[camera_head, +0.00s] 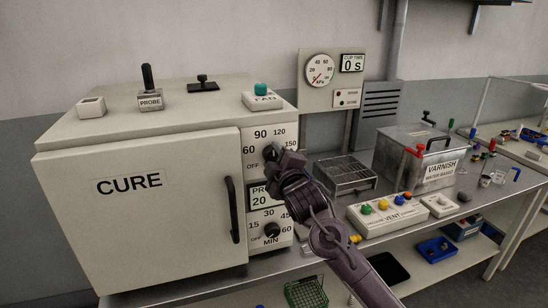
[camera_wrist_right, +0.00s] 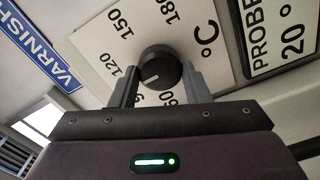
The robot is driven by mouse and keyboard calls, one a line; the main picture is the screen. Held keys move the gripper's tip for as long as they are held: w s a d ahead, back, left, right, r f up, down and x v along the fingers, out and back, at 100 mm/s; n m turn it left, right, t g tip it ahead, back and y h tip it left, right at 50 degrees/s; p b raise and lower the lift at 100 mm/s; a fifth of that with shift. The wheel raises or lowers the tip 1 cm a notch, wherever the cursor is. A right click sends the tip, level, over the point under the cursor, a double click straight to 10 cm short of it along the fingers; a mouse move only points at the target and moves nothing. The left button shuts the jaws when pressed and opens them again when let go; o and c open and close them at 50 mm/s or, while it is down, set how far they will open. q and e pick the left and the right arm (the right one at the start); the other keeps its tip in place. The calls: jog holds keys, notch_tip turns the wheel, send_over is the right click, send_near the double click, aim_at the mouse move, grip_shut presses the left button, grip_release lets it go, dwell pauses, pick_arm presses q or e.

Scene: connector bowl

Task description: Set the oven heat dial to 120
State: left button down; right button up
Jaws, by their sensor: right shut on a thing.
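The oven (camera_head: 140,215) is a cream box marked CURE, with its door shut. Its heat dial (camera_wrist_right: 158,68) is a black round knob with a white pointer line. My right gripper (camera_wrist_right: 160,82) is shut on the dial, one finger on each side. In the head view my right gripper (camera_head: 275,158) hides most of the dial. My left gripper is not in view.
The probe display (camera_head: 260,196) reads 20, and a minute dial (camera_head: 271,230) sits below it. A vertical door handle (camera_head: 232,209) stands close left of my gripper.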

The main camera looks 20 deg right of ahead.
jog(key=m+p, duration=0.1)
jog(key=m, duration=0.4)
jog(key=shift+m, duration=0.3)
dwell(0.4)
jog(key=o, duration=1)
jog(key=shift+c, duration=0.2)
jog(key=s+b, duration=0.2)
jog(key=s, duration=0.5)
jog(key=shift+s+d, duration=0.15)
jog(key=shift+s, duration=0.25)
